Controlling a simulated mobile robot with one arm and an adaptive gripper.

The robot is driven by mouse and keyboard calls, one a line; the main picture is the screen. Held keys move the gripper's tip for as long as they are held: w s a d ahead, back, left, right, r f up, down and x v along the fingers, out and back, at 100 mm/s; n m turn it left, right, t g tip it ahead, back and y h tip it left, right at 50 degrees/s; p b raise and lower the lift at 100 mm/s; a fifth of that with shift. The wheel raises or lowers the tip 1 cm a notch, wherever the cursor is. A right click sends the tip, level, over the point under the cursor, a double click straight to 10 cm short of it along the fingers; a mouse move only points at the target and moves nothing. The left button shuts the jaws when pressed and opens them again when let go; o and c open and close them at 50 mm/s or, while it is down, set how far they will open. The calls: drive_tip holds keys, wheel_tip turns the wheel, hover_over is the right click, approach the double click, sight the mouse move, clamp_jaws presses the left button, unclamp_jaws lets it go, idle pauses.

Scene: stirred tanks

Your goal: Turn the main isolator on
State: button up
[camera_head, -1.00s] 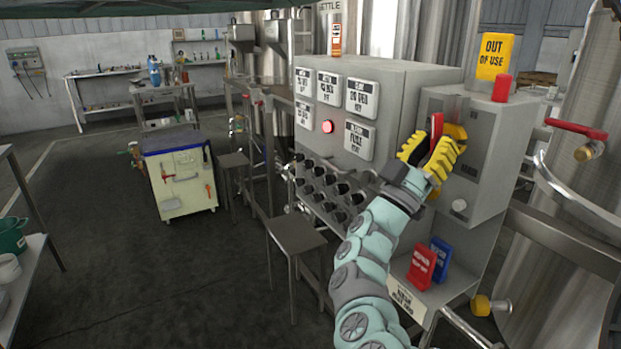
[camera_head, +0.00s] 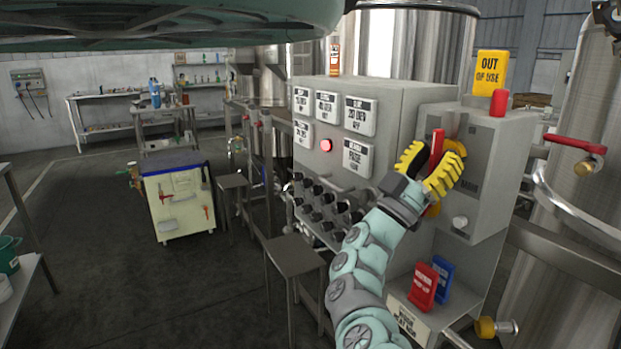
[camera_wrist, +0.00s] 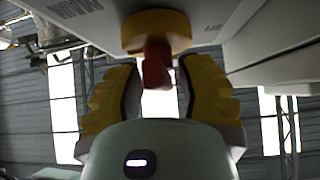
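The main isolator is a red handle (camera_head: 437,148) on a yellow round base (camera_head: 456,149), fixed to the front of a grey box (camera_head: 503,140). The handle stands about upright in the head view. My gripper (camera_head: 432,163) has yellow ribbed fingers and is at the handle, one finger to each side. In the wrist view the red handle (camera_wrist: 156,68) sits between the fingertips, below the yellow base (camera_wrist: 155,30). My gripper (camera_wrist: 158,72) is open there, with gaps between both fingers and the handle. The handle's lower part is partly hidden by a finger in the head view.
A yellow "OUT OF USE" sign (camera_head: 489,72) and a red block (camera_head: 499,102) stand on the box. A control panel (camera_head: 395,110) with labels, a lit red lamp (camera_head: 326,145) and several black knobs is to the left. Red and blue tags (camera_head: 422,287) stand below.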

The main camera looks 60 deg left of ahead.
drive_tip(key=shift+o, duration=0.3)
drive_tip(key=shift+f, duration=0.25)
drive_tip(key=shift+s+a+f, duration=0.1)
drive_tip(key=shift+s+f, duration=0.1)
drive_tip(key=shift+s, duration=0.05)
drive_tip(key=v, duration=1.1)
drive_tip(key=shift+s, duration=0.2)
drive_tip(key=shift+w, duration=0.1)
